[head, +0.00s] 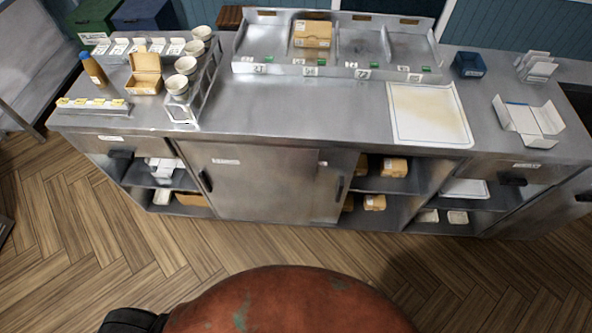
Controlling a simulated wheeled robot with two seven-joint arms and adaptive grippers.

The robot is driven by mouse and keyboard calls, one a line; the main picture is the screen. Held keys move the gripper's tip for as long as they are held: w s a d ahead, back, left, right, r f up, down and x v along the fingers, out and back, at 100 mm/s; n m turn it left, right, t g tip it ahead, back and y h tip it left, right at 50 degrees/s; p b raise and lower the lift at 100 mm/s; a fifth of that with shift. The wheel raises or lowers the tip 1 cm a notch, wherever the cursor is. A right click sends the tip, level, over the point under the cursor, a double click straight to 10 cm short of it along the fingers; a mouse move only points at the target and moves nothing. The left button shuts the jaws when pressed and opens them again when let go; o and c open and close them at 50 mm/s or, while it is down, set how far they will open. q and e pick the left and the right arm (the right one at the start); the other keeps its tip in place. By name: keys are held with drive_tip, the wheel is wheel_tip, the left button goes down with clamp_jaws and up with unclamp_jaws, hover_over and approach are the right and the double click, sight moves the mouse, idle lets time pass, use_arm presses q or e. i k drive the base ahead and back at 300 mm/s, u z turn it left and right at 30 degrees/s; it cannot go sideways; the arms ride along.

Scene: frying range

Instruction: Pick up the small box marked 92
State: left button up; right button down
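I cannot read the mark 92 on any box. A closed brown cardboard box (312,34) with a pale label sits in the second compartment from the left of a metal tray on the counter. Small brown boxes lie on the open shelves under the counter: one on the upper shelf (394,167) and one on the lower shelf (374,202), with others partly hidden beside them. An open brown box (146,74) stands on the counter at the left. Neither of my grippers is in view.
The steel counter (300,115) has a clear middle. The divided metal tray (345,72) stands at its back. A cup rack (207,85), a bottle (94,70), a white board (430,114), an open white carton (530,122) and a blue bin (469,65) are on it. Wooden floor in front is open.

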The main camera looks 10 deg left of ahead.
sight(382, 174)
drive_tip(key=z, duration=2.5)
drive_tip(key=i, duration=1.8)
drive_tip(key=u, duration=3.15)
